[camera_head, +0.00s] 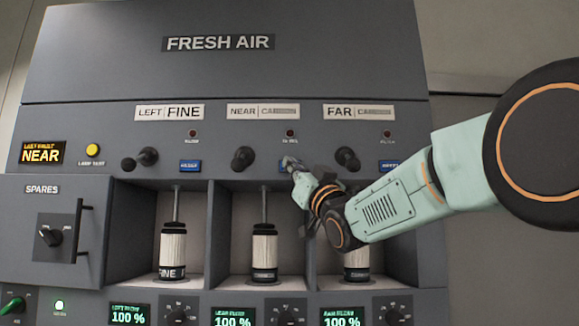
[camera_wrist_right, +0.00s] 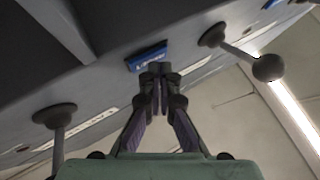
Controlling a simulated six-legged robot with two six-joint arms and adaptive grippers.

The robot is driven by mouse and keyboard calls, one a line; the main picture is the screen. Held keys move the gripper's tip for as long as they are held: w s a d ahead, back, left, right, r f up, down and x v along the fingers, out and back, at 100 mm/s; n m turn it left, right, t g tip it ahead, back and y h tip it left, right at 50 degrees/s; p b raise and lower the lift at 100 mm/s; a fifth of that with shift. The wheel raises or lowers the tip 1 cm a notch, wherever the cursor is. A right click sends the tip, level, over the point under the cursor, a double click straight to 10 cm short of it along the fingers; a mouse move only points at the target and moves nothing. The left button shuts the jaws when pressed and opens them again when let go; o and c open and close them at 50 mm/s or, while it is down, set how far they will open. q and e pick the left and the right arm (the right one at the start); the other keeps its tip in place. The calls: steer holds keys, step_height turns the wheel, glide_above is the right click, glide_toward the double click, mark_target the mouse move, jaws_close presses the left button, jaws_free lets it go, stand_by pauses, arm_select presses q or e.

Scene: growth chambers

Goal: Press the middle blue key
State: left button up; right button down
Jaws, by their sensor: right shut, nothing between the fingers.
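The middle blue key (camera_head: 283,168) is on the grey panel under the NEAR label, mostly hidden behind my right gripper in the head view. In the right wrist view the blue key (camera_wrist_right: 147,57) shows just beyond the fingertips. My right gripper (camera_head: 290,162) is shut and empty, its tips pointing at the key. The wrist view also shows the closed tips (camera_wrist_right: 158,70) at the key's near edge; I cannot tell whether they touch it. My left gripper is not in view.
Dark knobbed levers stick out beside the keys: left (camera_head: 146,157), middle (camera_head: 242,158) and right (camera_head: 347,158). Below are three bays with striped cylinders, such as the middle one (camera_head: 264,252). A SPARES drawer (camera_head: 52,215) juts out at left.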

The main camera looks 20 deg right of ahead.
steer(key=shift+s+a+b, duration=0.15)
steer(key=shift+s+b, duration=0.35)
steer(key=shift+s+a+r, duration=0.1)
steer(key=shift+s, duration=0.05)
steer(key=s+b, duration=0.2)
steer(key=s+a+b, duration=0.1)
steer(key=s, duration=0.1)
steer(key=shift+s+a+b, duration=0.15)
steer(key=shift+s+b, duration=0.2)
steer(key=shift+b, duration=0.05)
steer(key=shift+w, duration=0.15)
steer(key=shift+s, duration=0.2)
steer(key=shift+w, duration=0.1)
